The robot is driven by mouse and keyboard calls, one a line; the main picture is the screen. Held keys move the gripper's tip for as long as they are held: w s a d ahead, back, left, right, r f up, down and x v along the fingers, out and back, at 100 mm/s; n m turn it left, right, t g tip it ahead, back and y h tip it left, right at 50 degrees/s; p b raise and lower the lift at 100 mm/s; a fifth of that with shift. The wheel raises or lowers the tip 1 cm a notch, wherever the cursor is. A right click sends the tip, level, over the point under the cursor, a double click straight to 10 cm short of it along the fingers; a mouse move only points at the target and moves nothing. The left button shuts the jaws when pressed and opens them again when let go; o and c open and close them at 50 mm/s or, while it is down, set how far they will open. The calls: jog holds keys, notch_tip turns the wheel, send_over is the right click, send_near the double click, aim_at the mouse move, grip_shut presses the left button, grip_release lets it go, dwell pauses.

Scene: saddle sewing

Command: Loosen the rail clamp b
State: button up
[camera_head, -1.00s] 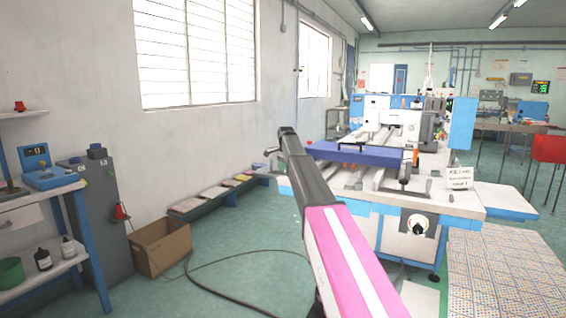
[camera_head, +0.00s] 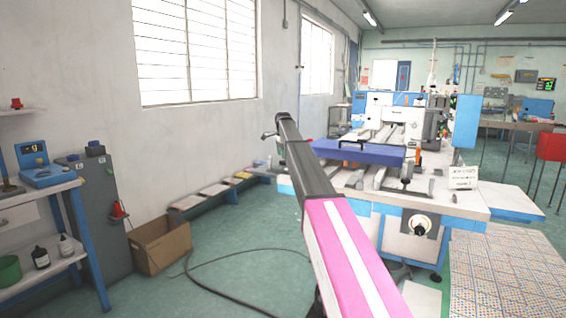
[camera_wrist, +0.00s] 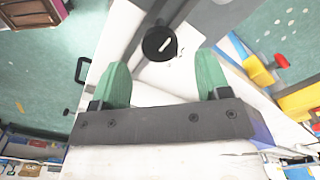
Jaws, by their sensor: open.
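My gripper (camera_wrist: 163,72) shows two green fingers in the wrist view. They are spread apart with nothing between their tips. A round black knob (camera_wrist: 160,43) with a pale slot lies beyond the fingertips, in line with the gap, on a pale surface. In the head view, the machine table (camera_head: 450,200) carries rails and black clamp-like handles, one at the front right (camera_head: 408,184) and one further left (camera_head: 357,178). I cannot tell which is rail clamp b. In the head view, my arm hides part of the table's left side, and the fingers cannot be made out.
A blue padded plate (camera_head: 365,152) lies across the rails. An orange-handled part (camera_head: 417,156) stands near its right end. The wrist view shows a black handle (camera_wrist: 82,70) at left and a red knob (camera_wrist: 281,60) at right. A cardboard box (camera_head: 160,247) and cable lie on the floor.

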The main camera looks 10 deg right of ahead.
aim_at(283, 167)
jog(key=shift+f, duration=1.95)
jog(key=c, duration=0.9)
jog(key=shift+c, duration=0.2)
jog(key=shift+n, duration=0.4)
jog(key=n, duration=0.4)
jog(key=shift+n, duration=0.3)
jog(key=n, duration=0.5)
jog(key=shift+n, duration=0.3)
jog(key=n, duration=0.9)
jog(key=shift+n, duration=0.3)
